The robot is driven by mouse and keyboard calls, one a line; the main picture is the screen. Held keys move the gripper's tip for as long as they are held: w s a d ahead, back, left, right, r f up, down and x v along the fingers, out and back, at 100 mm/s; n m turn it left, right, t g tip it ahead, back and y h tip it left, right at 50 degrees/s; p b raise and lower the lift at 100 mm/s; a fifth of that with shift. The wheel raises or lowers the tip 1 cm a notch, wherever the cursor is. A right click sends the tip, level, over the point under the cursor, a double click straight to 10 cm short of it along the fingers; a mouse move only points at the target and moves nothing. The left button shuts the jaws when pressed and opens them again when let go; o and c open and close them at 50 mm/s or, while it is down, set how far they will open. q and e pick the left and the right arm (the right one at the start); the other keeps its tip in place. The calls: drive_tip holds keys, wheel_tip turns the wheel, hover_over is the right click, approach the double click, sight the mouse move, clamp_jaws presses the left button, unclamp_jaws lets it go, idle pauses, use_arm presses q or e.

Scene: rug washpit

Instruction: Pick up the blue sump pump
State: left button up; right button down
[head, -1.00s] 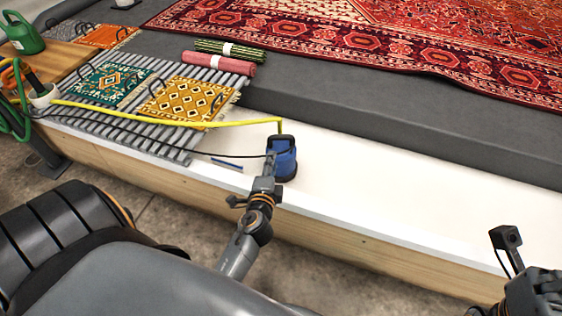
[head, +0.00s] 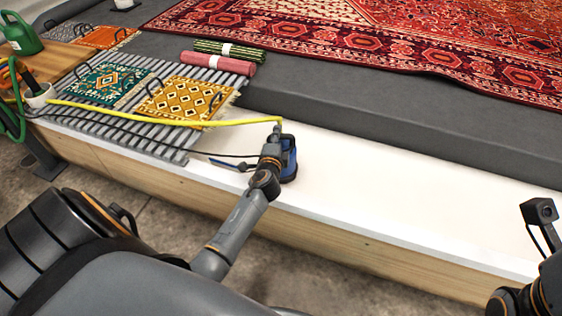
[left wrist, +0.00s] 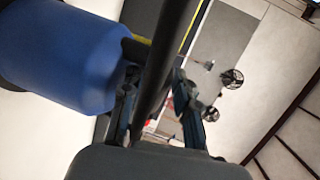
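The blue sump pump (head: 289,158) stands upright on the white floor of the pit, near its front wall in the head view. A yellow hose and a black cable run to it from the left. My left gripper (head: 276,132) is at the pump's top, and my arm hides part of the pump. In the left wrist view the pump's blue body (left wrist: 75,58) fills the upper left. A dark bar, apparently its handle (left wrist: 166,60), passes between the spread fingers of my left gripper (left wrist: 155,108). A gap shows beside the bar. My right gripper's fingers are out of view.
A slatted grey rack (head: 180,148) with small patterned rugs (head: 185,98) is left of the pump. The yellow hose (head: 160,118) crosses above it. The pit's front wall (head: 400,247) lies under my left arm. The white floor (head: 400,195) to the right is clear.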

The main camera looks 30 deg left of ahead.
use_arm(q)
drive_tip(key=shift+w, duration=0.1)
clamp_jaws()
drive_tip(key=shift+w+r, duration=0.1)
drive_tip(key=shift+r, duration=0.1)
drive_tip(key=shift+r, duration=0.1)
